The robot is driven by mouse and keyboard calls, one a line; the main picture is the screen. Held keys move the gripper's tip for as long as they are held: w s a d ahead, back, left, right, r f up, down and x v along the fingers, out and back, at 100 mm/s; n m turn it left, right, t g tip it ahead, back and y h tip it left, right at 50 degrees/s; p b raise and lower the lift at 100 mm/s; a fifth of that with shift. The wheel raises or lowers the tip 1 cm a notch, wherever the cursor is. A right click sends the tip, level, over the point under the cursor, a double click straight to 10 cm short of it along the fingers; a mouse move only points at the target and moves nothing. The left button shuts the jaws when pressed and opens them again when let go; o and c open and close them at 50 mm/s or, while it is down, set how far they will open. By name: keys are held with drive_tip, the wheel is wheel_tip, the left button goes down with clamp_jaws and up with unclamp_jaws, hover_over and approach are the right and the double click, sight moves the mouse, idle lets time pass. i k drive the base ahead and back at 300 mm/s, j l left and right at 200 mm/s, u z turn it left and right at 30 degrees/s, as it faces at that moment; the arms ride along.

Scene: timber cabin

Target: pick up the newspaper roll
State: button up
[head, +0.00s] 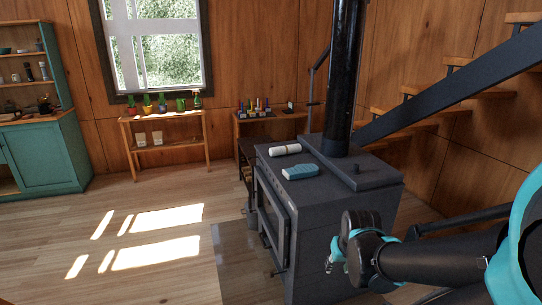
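The newspaper roll (285,150) is a pale roll with a dark band near its left end. It lies on its side on top of the dark stove (320,187), near the stove's back left edge. My gripper (337,260) is at the lower right, in front of the stove and lower than its top in the picture. It is well apart from the roll. The fingers are small and partly hidden by the wrist, so I cannot tell whether they are open or shut.
A blue folded cloth or mitt (300,172) lies on the stove in front of the roll. A black stovepipe (346,80) rises behind them. Stairs with a dark rail (450,95) stand at the right. The wooden floor (120,225) to the left is clear.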

sight(282, 150)
drive_tip(key=i+u, duration=0.1)
drive_tip(key=i, duration=0.15)
drive_tip(key=i+j, duration=0.95)
drive_tip(key=i+j+z, duration=0.1)
drive_tip(key=i+j, duration=0.35)
drive_tip(key=j, duration=0.2)
drive_tip(key=i+j+z, duration=0.15)
drive_tip(key=i+j, duration=0.3)
drive_tip(key=j, duration=0.3)
drive_tip(key=i+j+z, duration=0.15)
drive_tip(key=j, duration=0.2)
drive_tip(key=i, duration=0.05)
